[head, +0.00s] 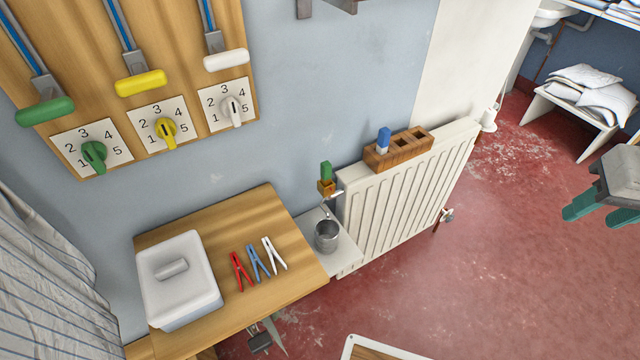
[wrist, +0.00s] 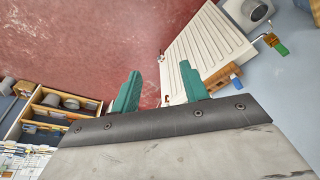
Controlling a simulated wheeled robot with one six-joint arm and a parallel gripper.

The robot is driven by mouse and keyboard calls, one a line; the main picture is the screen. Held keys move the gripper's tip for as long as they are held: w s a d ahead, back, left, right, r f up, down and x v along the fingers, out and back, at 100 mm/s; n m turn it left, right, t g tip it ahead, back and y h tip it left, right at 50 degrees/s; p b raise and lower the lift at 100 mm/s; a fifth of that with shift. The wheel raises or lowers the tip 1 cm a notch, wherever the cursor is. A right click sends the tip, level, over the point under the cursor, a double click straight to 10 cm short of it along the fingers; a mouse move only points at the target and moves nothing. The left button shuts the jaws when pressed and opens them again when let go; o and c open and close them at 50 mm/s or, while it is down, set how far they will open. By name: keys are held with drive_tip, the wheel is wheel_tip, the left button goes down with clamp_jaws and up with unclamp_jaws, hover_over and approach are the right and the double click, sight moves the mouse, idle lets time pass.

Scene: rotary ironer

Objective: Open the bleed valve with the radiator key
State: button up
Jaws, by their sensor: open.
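The white radiator (head: 405,195) stands against the blue wall. At its upper left corner a small pipe fitting, apparently the bleed valve (head: 336,193), sticks out. Beside it a green-handled piece (head: 326,170) stands upright in a small brown block. A wooden holder (head: 400,149) with square slots sits on top of the radiator, and a blue-handled piece (head: 383,139) stands in its left slot. I cannot tell which handled piece is the radiator key. My gripper (head: 602,212) is open and empty at the right edge, well away from the radiator; its teal fingers show in the wrist view (wrist: 160,72).
A metal cup (head: 326,236) stands on a small pale ledge left of the radiator. A wooden table (head: 290,225) holds a white lidded box (head: 180,280) and three pegs. A bench with pillows (head: 590,100) stands at right. Red floor is clear before the radiator.

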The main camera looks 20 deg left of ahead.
sight(322, 172)
drive_tip(key=w+a+f+n+t+y, duration=0.1)
drive_tip(key=w+a+f+n+t, duration=0.1)
drive_tip(key=w+a+f, duration=0.45)
drive_tip(key=w+a+f+n+t+y, duration=0.2)
drive_tip(key=w+a+f, duration=0.2)
drive_tip(key=w+a, duration=0.6)
drive_tip(key=a+f+n+y, duration=0.1)
drive_tip(key=a+f+y, duration=0.1)
drive_tip(key=a+f, duration=0.2)
drive_tip(key=s+a+f+n+t+y, duration=0.1)
drive_tip(key=a+f, duration=0.3)
drive_tip(key=a, duration=0.6)
drive_tip(key=s+a+f+n+y, duration=0.1)
drive_tip(key=a+f+n+y, duration=0.1)
drive_tip(key=a+f+y, duration=0.2)
drive_tip(key=shift+s+a+f+n+t, duration=0.1)
drive_tip(key=shift+a+f+n+t, duration=0.15)
drive_tip(key=shift+a, duration=0.6)
drive_tip(key=shift+s+a+f+n+t, duration=0.15)
drive_tip(key=shift+a+f, duration=0.15)
drive_tip(key=shift+a, duration=0.55)
drive_tip(key=shift+w+a+f, duration=0.1)
drive_tip(key=shift+w+a, duration=0.05)
drive_tip(key=shift+a, duration=0.15)
drive_tip(key=x, duration=0.7)
drive_tip(key=shift+w, duration=0.15)
